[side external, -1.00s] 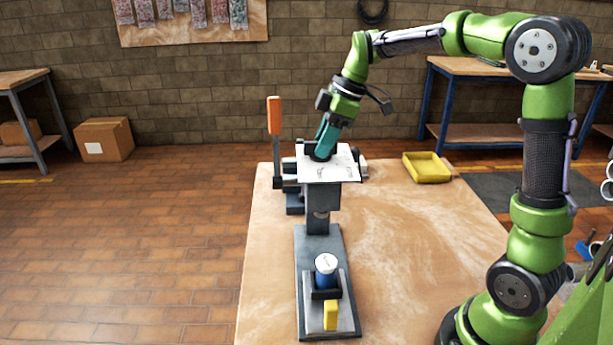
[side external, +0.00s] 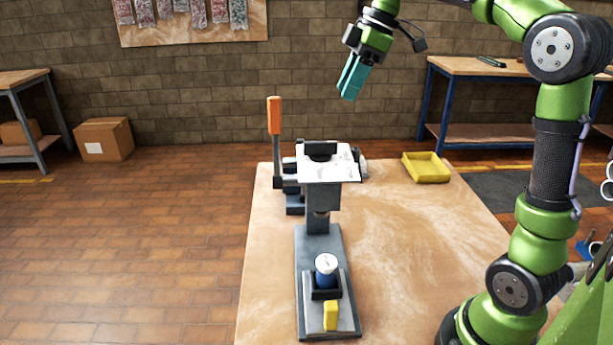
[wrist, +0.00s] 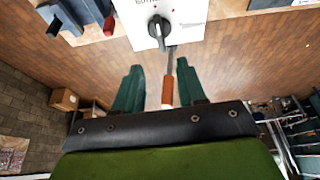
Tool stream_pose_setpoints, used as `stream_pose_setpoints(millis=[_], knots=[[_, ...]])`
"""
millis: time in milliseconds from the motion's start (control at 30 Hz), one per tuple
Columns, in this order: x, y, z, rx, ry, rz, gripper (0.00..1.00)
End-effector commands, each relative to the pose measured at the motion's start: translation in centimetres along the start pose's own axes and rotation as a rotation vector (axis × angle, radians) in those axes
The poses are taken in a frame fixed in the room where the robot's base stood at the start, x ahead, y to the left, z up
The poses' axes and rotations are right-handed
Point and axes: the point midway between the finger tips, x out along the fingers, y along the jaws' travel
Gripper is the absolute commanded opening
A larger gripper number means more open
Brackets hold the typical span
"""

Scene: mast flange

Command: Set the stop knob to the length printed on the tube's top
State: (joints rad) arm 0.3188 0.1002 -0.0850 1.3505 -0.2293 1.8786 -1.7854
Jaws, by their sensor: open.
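The stop knob (side external: 321,151) is a black knob on a white printed plate (side external: 341,168) at the top of the grey mast. In the wrist view the knob (wrist: 158,28) shows from above with its pointer bar; the print around it is too small and cut off to read. The tube (side external: 326,271) is blue with a white top, standing upright in a black holder on the base. Marks on its top are too small to read. My gripper (side external: 350,88) is open and empty, raised above and to the right of the knob, apart from it.
An orange-handled lever (side external: 274,117) stands upright left of the plate; its handle (wrist: 167,92) also shows between my fingers in the wrist view. A yellow block (side external: 330,316) sits at the base's front. A yellow tray (side external: 427,167) lies at the back right. The table's right middle is clear.

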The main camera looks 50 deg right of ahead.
Motion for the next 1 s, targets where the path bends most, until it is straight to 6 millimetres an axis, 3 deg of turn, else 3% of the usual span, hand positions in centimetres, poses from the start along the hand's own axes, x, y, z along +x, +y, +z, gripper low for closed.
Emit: stream_pose_setpoints(millis=[200,433,767,900,1000], knots=[[-3.1,0.0,0.0,0.0,0.0,-0.001,0.4],[-3.9,0.0,0.0,0.001,-0.001,-0.002,0.4],[-3.9,0.1,0.1,0.044,-0.003,0.006,0.4],[-2.4,1.3,1.0,0.234,-0.022,0.05,0.4],[-0.6,0.8,2.0,0.429,-0.023,0.095,0.4]])
